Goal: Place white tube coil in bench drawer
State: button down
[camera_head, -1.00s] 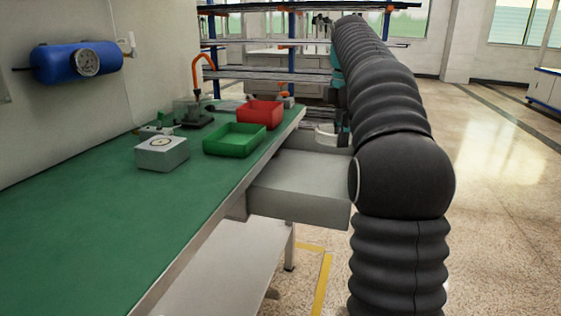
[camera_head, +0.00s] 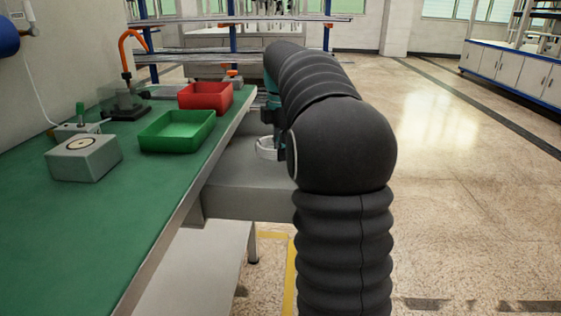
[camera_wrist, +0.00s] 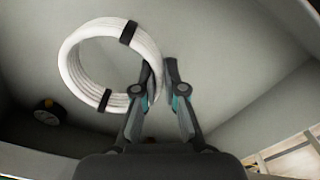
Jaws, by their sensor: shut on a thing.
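The white tube coil (camera_wrist: 88,50), bound with black bands, is in my gripper (camera_wrist: 164,74). In the wrist view the fingers are shut on one side of its ring, and the rest hangs out to the left. Grey drawer walls and floor surround it in that view. In the head view the coil (camera_head: 266,146) shows as a small white arc at the open grey bench drawer (camera_head: 240,190). My arm hides part of the drawer and most of the gripper. I cannot tell whether the coil touches the drawer floor.
A dark round object (camera_wrist: 47,112) lies in the drawer. The green bench (camera_head: 60,225) bears a green tray (camera_head: 176,140), a red tray (camera_head: 205,97) and a grey box (camera_head: 84,160). A rack stands behind. Open floor (camera_head: 450,190) lies to the right.

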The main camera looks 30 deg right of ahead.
jog(key=shift+f, duration=1.35)
jog(key=c, duration=1.3)
grip_release()
jog(key=shift+f, duration=0.15)
jog(key=shift+o, duration=0.2)
notch_tip(320, 180, up, 12)
jog(key=shift+s+r+p, duration=0.1)
jog(key=shift+r+p, duration=0.05)
jog(key=shift+p, duration=0.95)
